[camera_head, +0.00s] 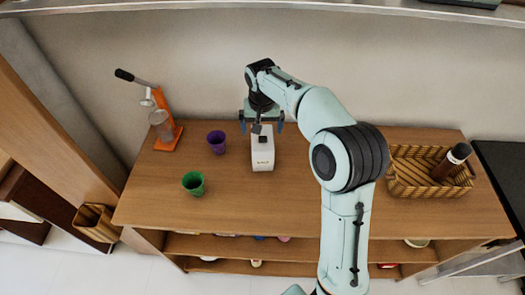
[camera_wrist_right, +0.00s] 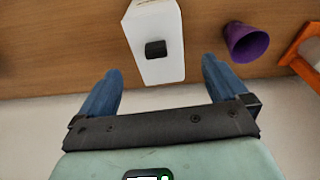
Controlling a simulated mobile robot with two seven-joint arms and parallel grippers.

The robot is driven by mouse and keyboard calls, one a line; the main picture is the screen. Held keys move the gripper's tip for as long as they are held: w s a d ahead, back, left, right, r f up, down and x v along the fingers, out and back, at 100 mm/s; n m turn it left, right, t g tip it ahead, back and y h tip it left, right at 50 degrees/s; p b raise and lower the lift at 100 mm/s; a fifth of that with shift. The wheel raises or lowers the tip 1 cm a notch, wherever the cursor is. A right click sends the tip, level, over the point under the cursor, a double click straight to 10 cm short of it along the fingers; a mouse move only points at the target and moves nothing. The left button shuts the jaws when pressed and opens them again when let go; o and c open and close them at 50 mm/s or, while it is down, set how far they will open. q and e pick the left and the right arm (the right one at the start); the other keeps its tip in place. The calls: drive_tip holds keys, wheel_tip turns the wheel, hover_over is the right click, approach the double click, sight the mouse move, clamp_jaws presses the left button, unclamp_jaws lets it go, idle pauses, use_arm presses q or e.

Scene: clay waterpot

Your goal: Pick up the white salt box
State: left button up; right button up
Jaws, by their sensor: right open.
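The white salt box (camera_head: 263,158) stands upright on the wooden table, near the middle, with a dark cap on top. My right gripper (camera_head: 262,126) is above and just behind the box in the head view, its fingers pointing down. In the right wrist view the box (camera_wrist_right: 158,50) lies beyond the two blue fingertips (camera_wrist_right: 160,75), roughly in line with the gap between them. The right gripper is open and empty, and its fingers seem apart from the box. My left gripper is not in view.
A purple cup (camera_head: 216,142) and a green cup (camera_head: 194,183) stand left of the box. An orange juicer (camera_head: 168,137) is at the back left. A wicker basket (camera_head: 410,180) holding a dark bottle (camera_head: 452,160) is at the right. The front middle of the table (camera_head: 250,205) is clear.

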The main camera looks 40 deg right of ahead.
sight(262, 149)
drive_tip(key=f, duration=0.2)
drive_tip(key=shift+w+d+f, duration=0.15)
drive_tip(key=shift+w+f, duration=0.05)
drive_tip(key=shift+f, duration=0.2)
drive_tip(key=f, duration=0.5)
drive_tip(key=shift+w+d, duration=0.3)
drive_tip(key=shift+d, duration=0.05)
drive_tip(key=c, duration=1.5)
drive_tip(key=shift+c, duration=0.5)
drive_tip(key=shift+r, duration=0.1)
